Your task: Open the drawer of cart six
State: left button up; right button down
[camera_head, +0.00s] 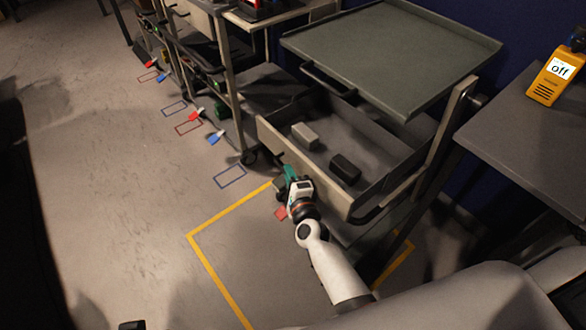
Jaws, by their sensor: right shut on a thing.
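The nearest cart has a grey-green top tray (395,50). Below it, its drawer (318,178) stands pulled out towards me, so its inside shows. A light grey block (305,135) and a black block (345,169) lie in it. I take this cart for cart six, but I cannot read a number on it. My right gripper (283,160) is at the outer side of the drawer's front wall, left of its middle, and is shut on the drawer front. The exact grip point is too small to make out. My left gripper is not in view.
A yellow floor outline (217,277) surrounds the area under my right arm. Other carts (227,75) stand at the upper left, with blue and red floor marks before them. A grey table (535,140) at the right bears a yellow device reading "off" (556,76). Floor at left is clear.

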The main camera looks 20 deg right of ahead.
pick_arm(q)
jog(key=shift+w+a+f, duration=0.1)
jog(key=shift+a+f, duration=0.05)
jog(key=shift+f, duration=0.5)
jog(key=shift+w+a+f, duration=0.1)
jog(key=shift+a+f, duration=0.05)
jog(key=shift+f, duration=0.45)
pick_arm(e)
jog(key=shift+s+a, duration=0.25)
jog(key=shift+a, duration=0.45)
jog(key=shift+s+a, duration=0.25)
jog(key=shift+a, duration=0.45)
jog(key=shift+s+a, duration=0.25)
jog(key=shift+a, duration=0.45)
jog(key=c, duration=1.5)
grip_release()
jog(key=shift+c, duration=0.2)
